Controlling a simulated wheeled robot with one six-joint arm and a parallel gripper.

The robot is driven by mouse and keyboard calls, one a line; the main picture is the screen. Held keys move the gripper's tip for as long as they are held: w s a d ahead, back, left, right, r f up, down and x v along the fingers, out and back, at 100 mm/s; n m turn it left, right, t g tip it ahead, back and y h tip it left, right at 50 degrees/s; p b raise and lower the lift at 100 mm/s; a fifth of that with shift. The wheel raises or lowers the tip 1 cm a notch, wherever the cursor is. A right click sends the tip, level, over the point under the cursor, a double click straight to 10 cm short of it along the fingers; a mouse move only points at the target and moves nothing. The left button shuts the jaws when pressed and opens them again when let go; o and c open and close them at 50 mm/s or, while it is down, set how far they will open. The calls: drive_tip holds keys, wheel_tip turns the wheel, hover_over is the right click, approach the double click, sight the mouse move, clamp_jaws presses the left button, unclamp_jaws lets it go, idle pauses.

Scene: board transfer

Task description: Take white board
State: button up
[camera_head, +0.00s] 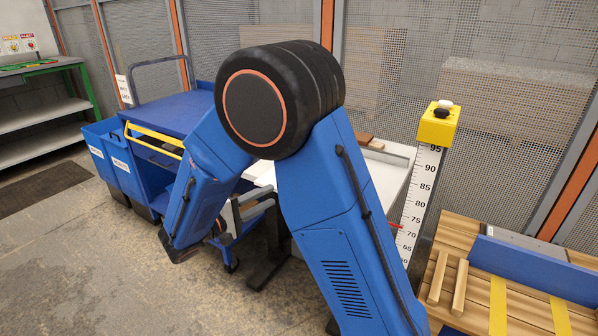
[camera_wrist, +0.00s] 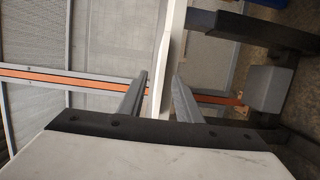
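My gripper (camera_wrist: 160,82) shows in the wrist view as two grey fingers set apart, with a white edge between them. This white edge (camera_wrist: 162,92) runs upward past the fingertips; small gaps seem to show beside it, and I cannot tell whether it is the white board or the table's edge. In the head view a white flat surface (camera_head: 388,177) lies behind my blue arm, which hides much of it. My gripper (camera_head: 262,202) partly shows there at the near left end of that surface.
A blue cart (camera_head: 180,107) with a yellow bar and blue bins (camera_head: 113,160) stands at left. A height scale post (camera_head: 420,190) with a yellow top stands right of the white surface. A wooden pallet (camera_head: 480,270) is at lower right. A mesh fence (camera_head: 500,90) closes the back.

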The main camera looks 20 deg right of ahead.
drive_tip(key=shift+x, duration=2.7)
drive_tip(key=shift+s+f, duration=0.1)
drive_tip(key=shift+f, duration=0.05)
clamp_jaws()
